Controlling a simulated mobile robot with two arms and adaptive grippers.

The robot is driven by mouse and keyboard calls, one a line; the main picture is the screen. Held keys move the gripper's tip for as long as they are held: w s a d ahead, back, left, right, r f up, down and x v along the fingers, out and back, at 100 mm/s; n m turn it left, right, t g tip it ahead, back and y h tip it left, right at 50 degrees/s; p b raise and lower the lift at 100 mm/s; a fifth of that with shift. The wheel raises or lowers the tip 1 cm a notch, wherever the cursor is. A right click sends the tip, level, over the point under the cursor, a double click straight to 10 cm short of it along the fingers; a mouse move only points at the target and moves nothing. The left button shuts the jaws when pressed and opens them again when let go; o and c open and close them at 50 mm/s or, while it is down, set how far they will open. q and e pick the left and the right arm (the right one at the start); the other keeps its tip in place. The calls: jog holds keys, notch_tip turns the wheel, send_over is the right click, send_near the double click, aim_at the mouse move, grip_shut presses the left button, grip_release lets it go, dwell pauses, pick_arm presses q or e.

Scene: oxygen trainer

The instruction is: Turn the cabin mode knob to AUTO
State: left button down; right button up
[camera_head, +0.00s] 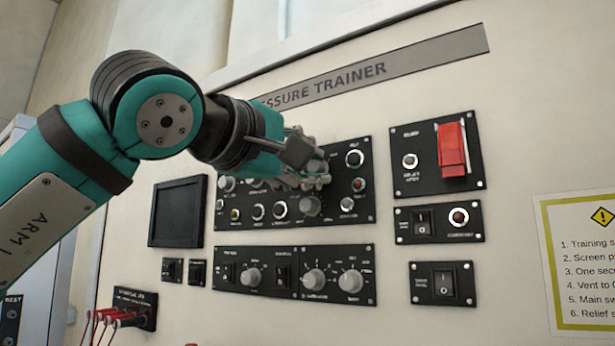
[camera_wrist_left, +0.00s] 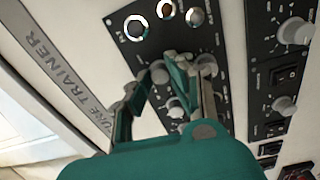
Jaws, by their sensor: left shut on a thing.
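My left gripper (camera_head: 312,180) reaches in from the left to the upper black control panel (camera_head: 362,217). It is shut on a grey knob, which shows between its fingertips in the left wrist view (camera_wrist_left: 158,72). The fingers and palm hide much of the panel's upper middle. The labels around the held knob are hidden or too small to read, so I cannot tell its name or setting. Another grey knob (camera_head: 310,206) sits just below the fingers. My right gripper is in neither view.
A lower panel (camera_head: 300,290) carries more grey knobs and switches. A red guarded switch (camera_head: 452,150) stands out at the right. A dark screen (camera_head: 178,212) is at the left, and red-topped plugs with cables (camera_head: 122,318) are at the lower left. A yellow-bordered notice (camera_head: 580,262) is at far right.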

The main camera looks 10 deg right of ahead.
pick_arm(q)
jog(key=shift+f+n+b, duration=0.1)
jog(key=shift+n+b, duration=0.8)
jog(key=shift+n, duration=1.3)
jog(key=c, duration=1.2)
grip_release()
jog(key=shift+w, duration=0.1)
jog(key=v, duration=1.2)
